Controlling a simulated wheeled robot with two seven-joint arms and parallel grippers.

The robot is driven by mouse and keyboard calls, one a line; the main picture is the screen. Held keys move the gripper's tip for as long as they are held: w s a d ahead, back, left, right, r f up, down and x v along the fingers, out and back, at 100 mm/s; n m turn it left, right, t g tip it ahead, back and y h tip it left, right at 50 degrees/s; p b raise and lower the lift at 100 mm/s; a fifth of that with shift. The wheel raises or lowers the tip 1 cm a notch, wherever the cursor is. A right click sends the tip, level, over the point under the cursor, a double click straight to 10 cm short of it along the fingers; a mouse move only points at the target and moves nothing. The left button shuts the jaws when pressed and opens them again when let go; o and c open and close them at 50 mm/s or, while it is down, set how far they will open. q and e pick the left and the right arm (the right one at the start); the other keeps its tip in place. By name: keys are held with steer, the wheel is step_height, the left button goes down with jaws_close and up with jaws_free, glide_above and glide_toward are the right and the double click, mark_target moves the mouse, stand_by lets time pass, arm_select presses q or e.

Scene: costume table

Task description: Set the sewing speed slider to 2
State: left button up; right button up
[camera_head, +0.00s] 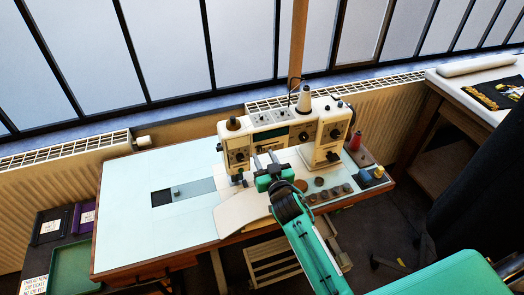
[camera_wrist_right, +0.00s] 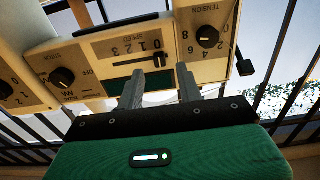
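The sewing machine (camera_head: 270,130) stands on the pale blue table and is cream with several dials. In the right wrist view its front panel shows the speed slider's slot (camera_wrist_right: 130,63) under a row of printed digits. My right gripper (camera_head: 265,157) is in front of the panel. In the wrist view its two fingers (camera_wrist_right: 160,84) are apart, with the knob showing between and beyond their tips. My left gripper is out of view.
The tension dial (camera_wrist_right: 207,37) is right of the slider; another dial (camera_wrist_right: 62,77) is to its left. Thread spools (camera_head: 355,142) and several small round items (camera_head: 320,195) lie at the machine's right. The table's left side (camera_head: 140,220) is mostly clear.

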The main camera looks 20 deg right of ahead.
mark_target(259, 148)
steer(key=shift+w+a, duration=0.1)
steer(key=shift+w, duration=1.2)
